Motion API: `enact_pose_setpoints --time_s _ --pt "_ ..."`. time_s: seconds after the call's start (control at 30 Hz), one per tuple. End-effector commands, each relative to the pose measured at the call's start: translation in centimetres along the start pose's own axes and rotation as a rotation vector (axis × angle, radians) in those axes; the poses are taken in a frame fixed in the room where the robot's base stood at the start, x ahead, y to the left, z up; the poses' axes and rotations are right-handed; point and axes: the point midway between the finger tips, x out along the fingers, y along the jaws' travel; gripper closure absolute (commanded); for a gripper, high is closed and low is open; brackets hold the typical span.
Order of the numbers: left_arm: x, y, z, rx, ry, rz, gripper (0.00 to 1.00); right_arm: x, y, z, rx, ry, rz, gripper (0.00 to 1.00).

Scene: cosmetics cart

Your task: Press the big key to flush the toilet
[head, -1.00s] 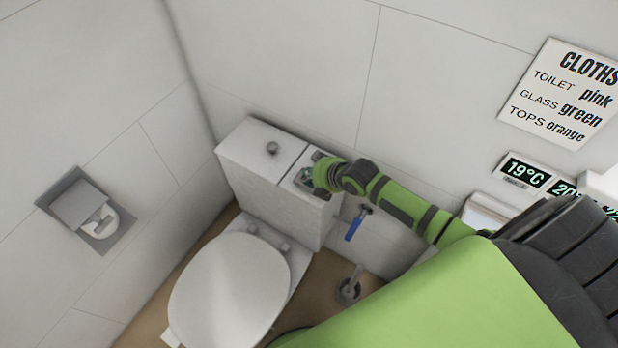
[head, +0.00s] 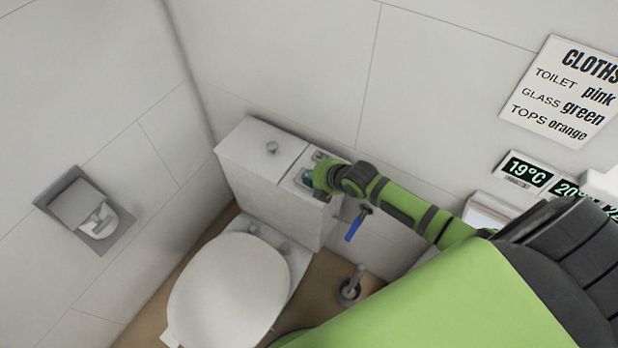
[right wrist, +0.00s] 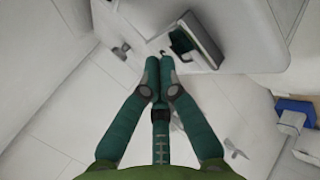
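The white toilet (head: 228,290) has its lid down, with a white cistern (head: 262,190) behind it. A grey-edged fitting (head: 302,176) on the right part is partly covered by my right gripper (head: 308,178). In the right wrist view my right gripper (right wrist: 159,66) is shut and empty, its teal fingertips together. A dark recessed piece (right wrist: 190,42) lies just beyond the tips. I cannot tell which part is the big key, or whether the fingertips touch anything. My left gripper is out of view.
A wall close behind the cistern carries a blue-handled valve (head: 354,228) below my right arm. A paper holder (head: 85,207) is on the left wall. A sign (head: 562,92) and temperature displays (head: 527,171) are at the right. A brush (head: 350,286) stands beside the toilet.

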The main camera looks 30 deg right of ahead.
Motion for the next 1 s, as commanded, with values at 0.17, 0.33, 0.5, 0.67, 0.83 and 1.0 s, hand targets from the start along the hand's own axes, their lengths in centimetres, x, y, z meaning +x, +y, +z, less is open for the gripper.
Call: enact_pose_setpoints --time_s 0.17,0.33,0.5,0.67,0.83,1.0 --pt "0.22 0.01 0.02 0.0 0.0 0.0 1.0 0.2 -0.19 0.02 0.0 0.0 0.0 1.0" --pt "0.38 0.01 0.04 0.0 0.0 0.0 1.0 0.35 -0.37 0.02 -0.001 0.0 -0.001 1.0" --pt "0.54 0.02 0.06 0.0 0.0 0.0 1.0 0.49 -0.55 0.01 -0.001 0.0 -0.001 1.0" --pt "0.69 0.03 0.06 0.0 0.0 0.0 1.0 0.63 -0.71 0.01 -0.001 0.0 -0.002 1.0" --pt "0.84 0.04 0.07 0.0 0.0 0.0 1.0 0.78 -0.89 0.02 -0.001 0.0 -0.002 1.0" --pt "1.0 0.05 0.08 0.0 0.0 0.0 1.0 0.93 -1.06 0.01 -0.001 0.0 -0.003 1.0"
